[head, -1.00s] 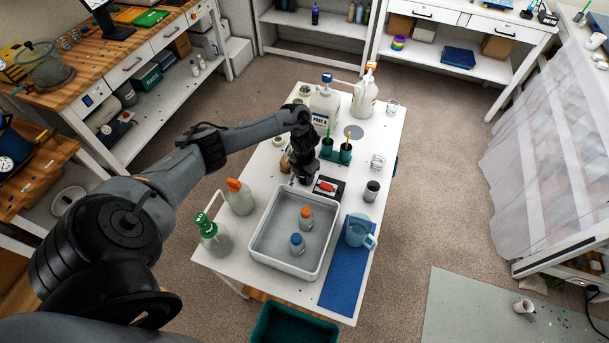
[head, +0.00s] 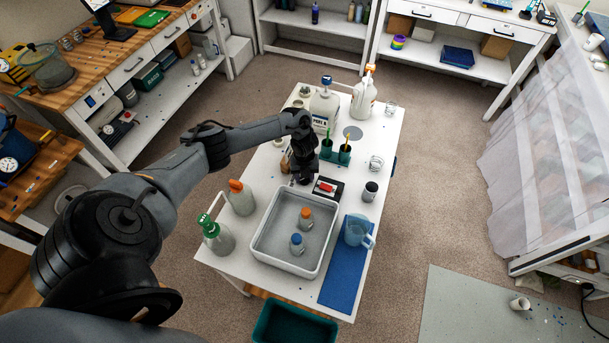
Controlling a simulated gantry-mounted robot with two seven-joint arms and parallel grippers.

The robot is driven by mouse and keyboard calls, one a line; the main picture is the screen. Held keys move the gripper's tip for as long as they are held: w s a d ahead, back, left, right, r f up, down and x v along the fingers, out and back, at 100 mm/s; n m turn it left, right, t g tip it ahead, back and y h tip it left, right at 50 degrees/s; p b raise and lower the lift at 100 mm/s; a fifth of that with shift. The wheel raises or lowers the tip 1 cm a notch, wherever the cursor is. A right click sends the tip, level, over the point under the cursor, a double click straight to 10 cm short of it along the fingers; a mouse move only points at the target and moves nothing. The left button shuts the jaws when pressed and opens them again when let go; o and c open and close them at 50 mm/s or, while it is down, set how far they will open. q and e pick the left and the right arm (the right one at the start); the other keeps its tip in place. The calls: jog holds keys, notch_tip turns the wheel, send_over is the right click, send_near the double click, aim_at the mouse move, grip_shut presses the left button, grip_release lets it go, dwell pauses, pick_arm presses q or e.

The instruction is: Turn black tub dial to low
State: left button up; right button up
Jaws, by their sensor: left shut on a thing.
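The white tub (head: 257,250) stands on the white table and holds two small bottles, one with an orange cap (head: 305,218) and one with a blue cap (head: 297,244). My left gripper (head: 302,181) points down at the tub's far rim, near its far left corner. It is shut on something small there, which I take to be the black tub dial. The fingers and wrist hide the dial, so its setting cannot be read. My right gripper is not in view.
A black device with a red top (head: 326,187) sits close right of my left gripper. Green cups (head: 345,153), a dark jar (head: 370,191) and large jugs (head: 323,109) stand beyond. Two bottles (head: 241,198) stand left of the tub; a blue pitcher (head: 357,232) stands right.

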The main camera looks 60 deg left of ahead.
pick_arm(q)
jog(key=shift+n, duration=0.3)
dwell(0.4)
jog(key=o, duration=1.1)
jog(key=shift+c, duration=0.2)
jog(key=shift+r, duration=0.1)
notch_tip(320, 180, up, 11)
jog(key=shift+p, duration=0.35)
